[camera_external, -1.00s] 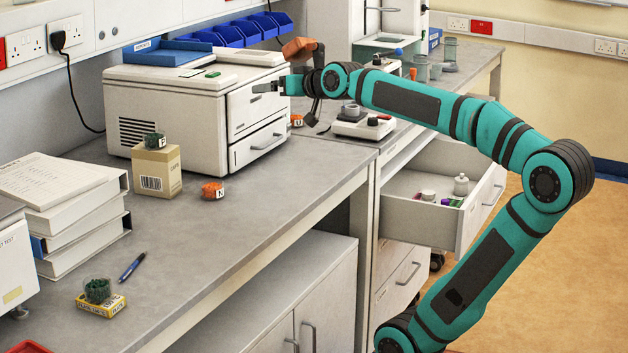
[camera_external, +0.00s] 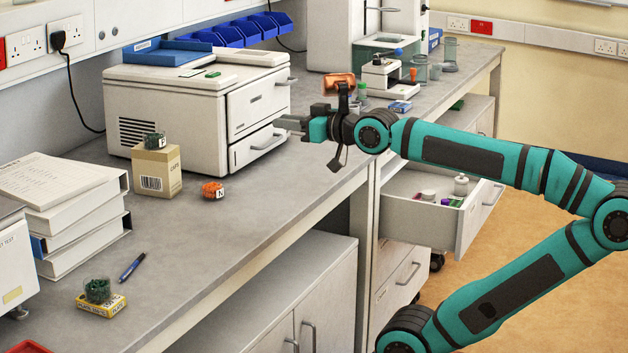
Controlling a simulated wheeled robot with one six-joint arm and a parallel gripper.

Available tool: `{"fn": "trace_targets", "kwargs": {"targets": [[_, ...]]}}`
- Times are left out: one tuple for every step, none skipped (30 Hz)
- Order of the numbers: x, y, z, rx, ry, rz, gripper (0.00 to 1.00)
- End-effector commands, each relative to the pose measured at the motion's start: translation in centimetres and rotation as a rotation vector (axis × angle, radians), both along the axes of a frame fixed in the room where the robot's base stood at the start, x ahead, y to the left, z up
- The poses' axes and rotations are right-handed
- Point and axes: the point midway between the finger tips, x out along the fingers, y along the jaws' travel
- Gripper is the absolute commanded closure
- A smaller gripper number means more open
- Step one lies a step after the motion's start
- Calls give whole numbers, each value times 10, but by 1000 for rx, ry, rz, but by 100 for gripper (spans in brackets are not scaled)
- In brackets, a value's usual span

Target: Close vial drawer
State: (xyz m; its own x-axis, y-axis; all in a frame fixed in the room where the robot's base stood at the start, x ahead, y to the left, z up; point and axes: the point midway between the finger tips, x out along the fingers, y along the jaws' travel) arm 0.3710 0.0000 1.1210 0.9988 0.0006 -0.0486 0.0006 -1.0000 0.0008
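The bench drawer (camera_external: 421,222) below the worktop stands pulled out, with small bottles and a white vial (camera_external: 461,186) in it. The white machine (camera_external: 170,110) on the bench has an upper front panel (camera_external: 257,101) and a lower drawer (camera_external: 257,147), each with a handle. The lower drawer looks nearly flush; I cannot tell if it is fully shut. My gripper (camera_external: 284,122) is level, in front of the machine's right side near the lower drawer's upper edge. It holds nothing that I can see. Contact with the machine and finger spacing are too small to tell.
A small box with a cup (camera_external: 155,170) and an orange item (camera_external: 212,190) sit on the bench before the machine. Binders (camera_external: 70,210) are stacked at left. Instruments and jars (camera_external: 400,85) stand at the back right. The front middle of the bench is clear.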

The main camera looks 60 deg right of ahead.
Motion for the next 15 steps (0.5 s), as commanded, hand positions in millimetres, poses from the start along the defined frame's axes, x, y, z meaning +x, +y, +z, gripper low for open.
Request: {"fn": "trace_targets", "kwargs": {"targets": [[0, 0, 5, 0, -1, 0, 88], [0, 0, 9, 0, -1, 0, 94], [0, 0, 17, 0, -1, 0, 100], [0, 0, 24, 0, -3, 0, 100], [0, 0, 31, 0, -2, 0, 100], [1, 0, 42, 1, -2, 0, 100], [1, 0, 50, 1, -2, 0, 100], [3, -3, 51, 8, 7, -8, 100], [5, -7, 49, 23, 19, -23, 100], [7, -10, 50, 33, 27, -33, 100], [9, -13, 49, 44, 36, -42, 100], [12, -17, 50, 59, 48, -55, 100], [14, -20, 50, 71, 55, -66, 100], [16, -24, 50, 82, 64, -77, 100], [19, -29, 51, 100, 76, -91, 100]]}}
